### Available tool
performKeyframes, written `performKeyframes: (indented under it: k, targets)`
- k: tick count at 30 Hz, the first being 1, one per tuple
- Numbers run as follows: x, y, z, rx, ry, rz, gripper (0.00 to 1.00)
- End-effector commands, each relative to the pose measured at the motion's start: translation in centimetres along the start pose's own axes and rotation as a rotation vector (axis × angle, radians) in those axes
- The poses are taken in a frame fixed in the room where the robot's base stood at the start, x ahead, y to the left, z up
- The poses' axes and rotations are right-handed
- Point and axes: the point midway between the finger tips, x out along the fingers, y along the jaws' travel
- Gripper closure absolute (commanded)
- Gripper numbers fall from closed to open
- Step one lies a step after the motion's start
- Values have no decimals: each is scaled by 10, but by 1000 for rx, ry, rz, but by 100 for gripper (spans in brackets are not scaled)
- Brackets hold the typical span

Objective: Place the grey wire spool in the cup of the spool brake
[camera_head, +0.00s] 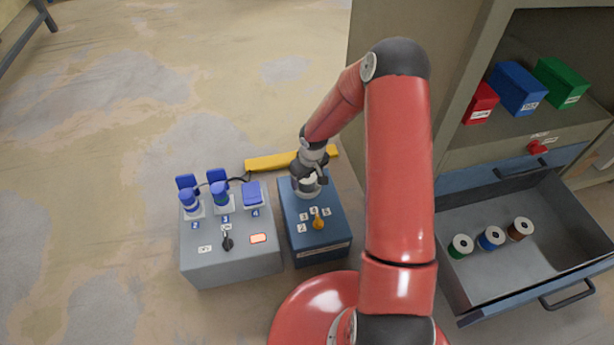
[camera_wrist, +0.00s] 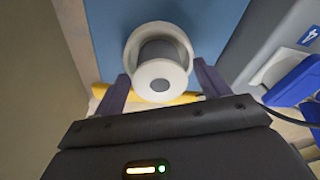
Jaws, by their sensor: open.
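The blue box of the spool brake (camera_head: 318,251) stands on the floor beside the grey socket box. Its round pale cup (camera_head: 307,191) is on top, partly hidden by my gripper (camera_head: 312,178). In the wrist view the grey wire spool (camera_wrist: 160,78), with a white end flange and a dark centre hole, stands within the cup's white ring (camera_wrist: 134,42). My gripper, also in the wrist view (camera_wrist: 160,82), is open, with one dark finger on each side of the spool. The spool's lower end is hidden.
The grey socket box (camera_head: 232,268) with blue lidded sockets and a black knob stands to the left. An orange knob (camera_head: 319,222) rises from the brake box. At right, an open drawer (camera_head: 480,290) holds green, blue and brown spools. A yellow bar (camera_head: 270,162) lies behind.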

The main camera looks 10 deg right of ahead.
Motion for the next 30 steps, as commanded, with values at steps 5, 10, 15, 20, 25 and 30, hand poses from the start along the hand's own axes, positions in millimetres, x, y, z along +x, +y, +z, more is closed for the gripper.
performKeyframes:
  k: [5, 10, 15, 20, 25, 30]
  targets:
    - [-26, 1, -1, 1, 2, 2, 26]
    - [-64, 1, -1, 1, 3, 2, 26]
    - [-98, 1, -1, 1, 2, 2, 26]
    - [-117, 1, -1, 1, 1, 1, 26]
    - [-136, 1, 1, 1, 0, 22, 26]
    - [-199, 0, 14, 24, 0, 118, 26]
